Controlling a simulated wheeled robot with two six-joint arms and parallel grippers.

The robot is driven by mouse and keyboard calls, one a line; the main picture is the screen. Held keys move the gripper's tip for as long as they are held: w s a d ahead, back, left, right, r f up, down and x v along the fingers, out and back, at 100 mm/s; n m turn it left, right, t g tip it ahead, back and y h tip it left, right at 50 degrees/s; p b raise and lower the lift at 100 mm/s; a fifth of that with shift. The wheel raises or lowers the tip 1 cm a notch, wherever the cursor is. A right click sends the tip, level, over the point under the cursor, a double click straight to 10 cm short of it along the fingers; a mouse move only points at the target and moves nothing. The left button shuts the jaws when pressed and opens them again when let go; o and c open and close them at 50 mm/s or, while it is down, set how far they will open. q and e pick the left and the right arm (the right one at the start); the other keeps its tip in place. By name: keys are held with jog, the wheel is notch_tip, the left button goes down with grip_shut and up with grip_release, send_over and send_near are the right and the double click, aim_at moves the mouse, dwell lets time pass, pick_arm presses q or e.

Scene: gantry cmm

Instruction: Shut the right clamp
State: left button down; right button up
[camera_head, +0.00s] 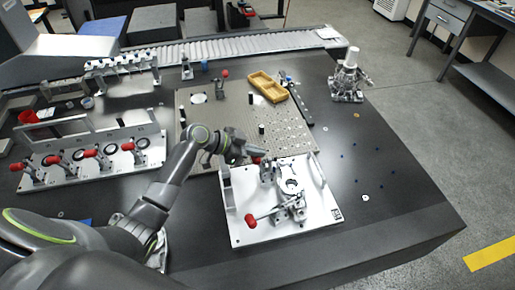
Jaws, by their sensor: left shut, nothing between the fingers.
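A pale fixture plate (325,214) lies on the dark table in the middle of the picture. It bears a light ring-shaped part (290,184) and two toggle clamps. The near clamp (298,208) has a red-tipped handle (251,221) reaching out to the left, low over the plate. The far clamp (267,173) stands at the plate's back left; its red tip shows just under my fingers. My left gripper (262,153) is shut and empty beside that red tip; whether they touch I cannot tell. My right gripper is out of view.
A perforated plate (235,115) with black posts and a yellow tray (268,87) lies behind the fixture. A rack with several red-handled clamps (95,165) stands at left. A metal part (347,82) stands at back right.

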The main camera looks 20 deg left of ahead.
pick_arm(q)
jog(key=shift+s+a+f+b, duration=0.4)
jog(key=shift+a+b, duration=0.2)
jog(key=shift+b, duration=0.1)
jog(key=shift+s+r, duration=0.1)
jog(key=shift+r, duration=0.05)
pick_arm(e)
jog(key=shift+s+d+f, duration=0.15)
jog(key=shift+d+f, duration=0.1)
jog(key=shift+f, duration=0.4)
pick_arm(q)
jog(key=r, duration=0.1)
jog(key=w+d+r+p, duration=0.1)
jog(key=d+r+p, duration=0.1)
jog(key=shift+w+r, duration=0.2)
jog(key=shift+w, duration=0.2)
jog(key=shift+s+a+b, duration=0.45)
jog(key=shift+a+b, duration=0.05)
jog(key=shift+b, duration=0.15)
jog(key=b+v, duration=0.1)
jog(key=v, duration=0.7)
jog(key=shift+s+a+b, duration=0.25)
jog(key=shift+a+b, duration=0.05)
jog(key=shift+b, duration=0.1)
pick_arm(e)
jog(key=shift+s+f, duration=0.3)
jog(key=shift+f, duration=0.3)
